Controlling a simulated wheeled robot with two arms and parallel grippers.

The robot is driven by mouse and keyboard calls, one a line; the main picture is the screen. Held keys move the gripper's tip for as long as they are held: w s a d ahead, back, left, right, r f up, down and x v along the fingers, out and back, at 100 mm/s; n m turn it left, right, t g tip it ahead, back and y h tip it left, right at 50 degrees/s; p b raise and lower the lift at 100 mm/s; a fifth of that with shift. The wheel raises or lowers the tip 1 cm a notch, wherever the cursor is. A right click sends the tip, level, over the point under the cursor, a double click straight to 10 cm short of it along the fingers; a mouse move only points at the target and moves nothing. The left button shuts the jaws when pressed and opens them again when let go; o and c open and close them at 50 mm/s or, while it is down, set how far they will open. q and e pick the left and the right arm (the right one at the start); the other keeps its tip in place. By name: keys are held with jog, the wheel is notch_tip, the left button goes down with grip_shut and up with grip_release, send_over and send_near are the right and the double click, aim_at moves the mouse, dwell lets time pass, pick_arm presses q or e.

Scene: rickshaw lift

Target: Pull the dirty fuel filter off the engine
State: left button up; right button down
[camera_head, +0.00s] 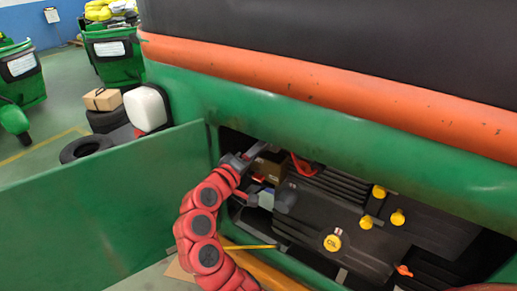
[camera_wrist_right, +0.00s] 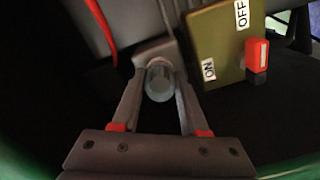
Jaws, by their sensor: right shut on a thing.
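My right gripper (camera_head: 250,156) reaches into the open engine bay at its upper left in the head view. In the right wrist view its fingers (camera_wrist_right: 159,80) are closed around a small grey, rounded, partly clear-looking fuel filter (camera_wrist_right: 158,84), one finger on each side. The filter touches a grey mount behind it; I cannot tell whether it is still attached. I cannot make out the filter in the head view. The dark engine (camera_head: 330,215) has yellow caps and an orange-red knob. My left gripper is not in view.
A switch box (camera_wrist_right: 222,45) marked ON and OFF, with a red lever (camera_wrist_right: 257,56), is close right of the fingers. A red cable (camera_wrist_right: 101,30) runs at left. The open green panel (camera_head: 110,215) stands left of the bay; the green body (camera_head: 330,130) overhangs it.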

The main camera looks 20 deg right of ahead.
jog(key=shift+v, duration=2.1)
jog(key=v, duration=0.5)
jog(key=shift+b, duration=0.3)
jog(key=shift+d, duration=0.1)
